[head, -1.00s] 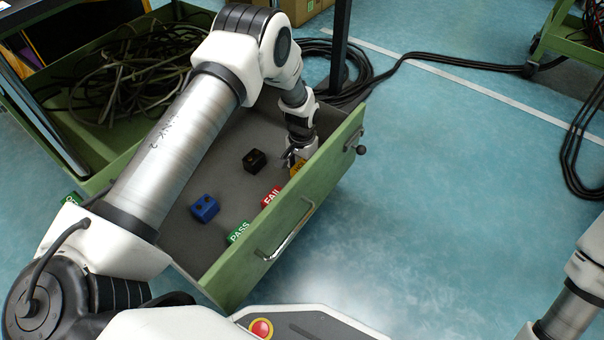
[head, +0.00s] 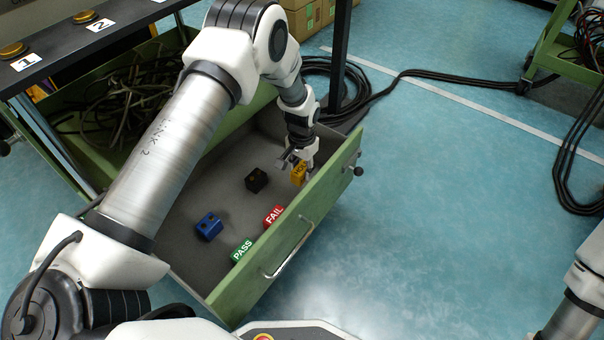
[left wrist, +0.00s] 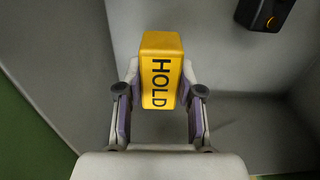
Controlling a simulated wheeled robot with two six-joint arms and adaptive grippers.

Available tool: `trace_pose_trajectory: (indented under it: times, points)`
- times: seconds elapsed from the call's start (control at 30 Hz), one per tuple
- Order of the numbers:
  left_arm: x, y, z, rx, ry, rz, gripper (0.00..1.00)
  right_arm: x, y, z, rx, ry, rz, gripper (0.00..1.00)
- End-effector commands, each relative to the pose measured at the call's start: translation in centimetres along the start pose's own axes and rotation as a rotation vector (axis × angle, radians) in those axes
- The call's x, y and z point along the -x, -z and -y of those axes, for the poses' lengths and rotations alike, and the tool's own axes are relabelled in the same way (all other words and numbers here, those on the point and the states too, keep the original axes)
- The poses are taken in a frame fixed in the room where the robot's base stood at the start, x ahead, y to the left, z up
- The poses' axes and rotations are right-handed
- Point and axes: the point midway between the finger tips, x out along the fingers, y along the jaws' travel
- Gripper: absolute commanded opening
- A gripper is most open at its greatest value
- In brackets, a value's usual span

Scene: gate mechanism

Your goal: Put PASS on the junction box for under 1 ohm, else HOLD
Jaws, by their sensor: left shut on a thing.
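The yellow HOLD block (head: 299,173) is between the fingers of my left gripper (head: 303,168), which is shut on it inside the open green drawer (head: 290,238). The left wrist view shows the HOLD block (left wrist: 161,75) upright between the two fingertips of the gripper (left wrist: 160,100), lettering facing the camera. The green PASS block (head: 242,250) and the red FAIL block (head: 273,216) lie in the drawer near its front panel. No junction box can be made out with certainty. Only part of my right arm shows at the right edge; its gripper is out of view.
A black block (head: 257,180) and a blue block (head: 208,226) sit on the drawer floor. Above left is a dark bench top (head: 70,50) with gold discs and labels 1 and 2. Black cables (head: 440,78) run across the floor. Open floor lies to the right.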

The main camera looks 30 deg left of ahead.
Motion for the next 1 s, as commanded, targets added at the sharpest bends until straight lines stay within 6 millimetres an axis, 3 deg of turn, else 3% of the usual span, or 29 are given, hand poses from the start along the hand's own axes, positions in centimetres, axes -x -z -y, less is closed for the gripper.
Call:
trace_pose_trajectory:
  times: [0.03,0.2,1.0]
  points:
    - [1.6,0.0,0.0,0.000,0.000,-0.001,0.01,1.1,-0.1,0.0,0.001,0.000,0.001,0.69]
    - [5.0,0.0,0.0,0.000,0.000,0.000,0.01,3.7,-0.1,0.0,0.002,0.000,0.002,0.69]
    - [19.3,0.0,0.0,0.000,0.000,0.001,0.01,16.7,0.0,0.1,0.002,0.000,0.001,0.69]
